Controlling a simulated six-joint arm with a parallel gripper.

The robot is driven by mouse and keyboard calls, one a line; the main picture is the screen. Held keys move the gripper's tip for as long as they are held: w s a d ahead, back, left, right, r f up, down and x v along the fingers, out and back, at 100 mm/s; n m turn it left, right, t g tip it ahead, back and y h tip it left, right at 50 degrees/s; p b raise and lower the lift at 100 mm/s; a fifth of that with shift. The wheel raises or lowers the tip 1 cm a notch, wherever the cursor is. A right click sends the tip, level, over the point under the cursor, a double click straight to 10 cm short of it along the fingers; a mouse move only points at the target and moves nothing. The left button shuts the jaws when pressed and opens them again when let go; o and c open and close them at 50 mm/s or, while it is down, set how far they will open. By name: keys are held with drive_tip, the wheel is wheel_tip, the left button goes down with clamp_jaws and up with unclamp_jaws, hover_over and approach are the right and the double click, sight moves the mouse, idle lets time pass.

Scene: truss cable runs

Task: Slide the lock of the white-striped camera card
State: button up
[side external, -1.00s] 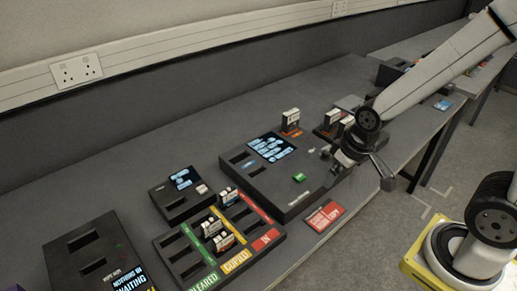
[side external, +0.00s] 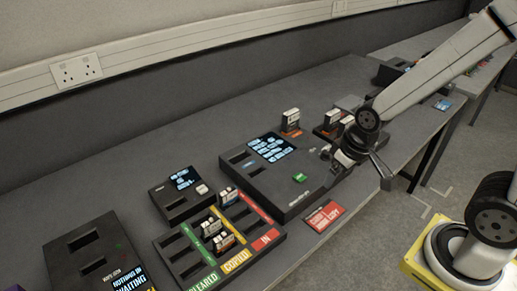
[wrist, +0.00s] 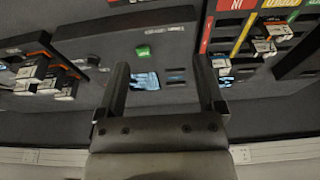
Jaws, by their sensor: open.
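My gripper (wrist: 162,82) is open and empty, its two fingers spread over the large dark copier unit (wrist: 115,50). In the side view my gripper (side external: 330,155) hangs near that unit's right back end. Camera cards stand upright in several places: one (side external: 290,121) behind the unit, a pair (side external: 332,119) partly hidden by my arm, and several (side external: 228,196) in the striped tray. In the wrist view cards (wrist: 32,68) show at left and others (wrist: 264,46) at right. White stripes and card locks are too small to tell. No card is between the fingers.
The tray (side external: 184,268) has green, yellow and red strips. A small screen box (side external: 170,208) and a box reading "waiting" (side external: 60,258) stand at left. A red sign (side external: 324,216) lies at the table's front edge. The back of the table is clear.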

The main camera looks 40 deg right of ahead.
drive_tip(key=shift+c, duration=0.3)
drive_tip(key=shift+w+a, duration=0.1)
drive_tip(key=shift+w, duration=0.05)
drive_tip(key=c, duration=0.7)
drive_tip(key=shift+w+a, duration=0.15)
drive_tip(key=shift+w, duration=0.15)
drive_tip(key=c, duration=0.4)
drive_tip(key=shift+g, duration=0.6)
drive_tip(key=w+a, duration=0.6)
drive_tip(key=w, duration=0.1)
drive_tip(key=w+a, duration=0.3)
drive_tip(key=w, duration=0.1)
drive_tip(key=shift+a+f, duration=0.1)
drive_tip(key=shift+a, duration=0.1)
clamp_jaws()
drive_tip(key=w+a+f, duration=0.1)
drive_tip(key=w+a, duration=0.2)
drive_tip(key=a, duration=0.4)
drive_tip(key=w+a+f+g, duration=0.1)
drive_tip(key=w+a+f, duration=0.1)
drive_tip(key=a, duration=0.5)
drive_tip(key=shift+w+a+f, duration=0.15)
drive_tip(key=shift+w+a, duration=0.2)
drive_tip(key=shift+w, duration=0.1)
